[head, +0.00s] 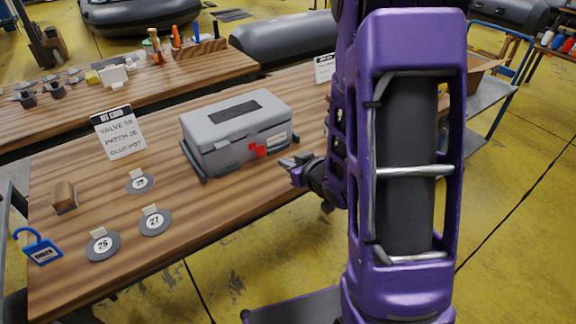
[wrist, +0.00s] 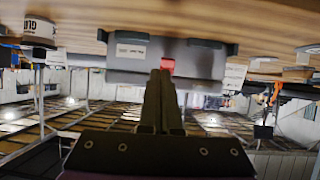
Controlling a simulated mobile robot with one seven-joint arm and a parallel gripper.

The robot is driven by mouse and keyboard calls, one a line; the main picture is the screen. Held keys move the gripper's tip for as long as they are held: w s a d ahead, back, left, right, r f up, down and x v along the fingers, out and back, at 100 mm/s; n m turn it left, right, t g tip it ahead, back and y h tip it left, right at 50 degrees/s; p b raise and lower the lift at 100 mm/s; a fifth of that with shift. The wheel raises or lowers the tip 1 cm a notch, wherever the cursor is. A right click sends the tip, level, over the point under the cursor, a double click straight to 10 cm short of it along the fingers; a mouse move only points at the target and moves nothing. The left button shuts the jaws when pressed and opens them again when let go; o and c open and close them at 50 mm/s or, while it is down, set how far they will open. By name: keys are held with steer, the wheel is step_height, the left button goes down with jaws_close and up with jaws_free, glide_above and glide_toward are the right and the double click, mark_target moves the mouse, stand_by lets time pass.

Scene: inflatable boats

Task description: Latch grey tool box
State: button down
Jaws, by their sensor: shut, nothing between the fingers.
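The grey tool box (head: 222,152) stands on the wooden workbench with its lid down and a dark panel on top. Its red latch (head: 257,150) is on the front face; whether it is fastened I cannot tell. My gripper (head: 288,163) is in front of the box, to the right of the latch in the head view, shut and empty. In the wrist view, which appears upside down, the tool box (wrist: 200,58) is at the top. The fingertips of my gripper (wrist: 161,72) overlap the lower edge of the red latch (wrist: 167,66); contact is not clear.
The workbench (head: 205,205) also holds several round numbered discs (head: 155,222), a small wooden block (head: 63,196), a sign card (head: 118,132) and a blue tag (head: 38,247). A second bench (head: 190,75) stands behind. Yellow floor (head: 250,240) is open in front of the bench.

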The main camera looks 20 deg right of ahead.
mark_target(257, 150)
steer(key=shift+g+y, duration=0.3)
steer(key=b+x, duration=0.1)
steer(key=x, duration=0.1)
steer(key=b+x, duration=0.1)
steer(key=x, duration=0.2)
steer(key=s+f+b+x, duration=0.1)
steer(key=x, duration=0.2)
steer(key=shift+a, duration=0.4)
steer(key=shift+w+a, duration=0.3)
steer(key=shift+w, duration=0.5)
steer(key=shift+r, duration=0.15)
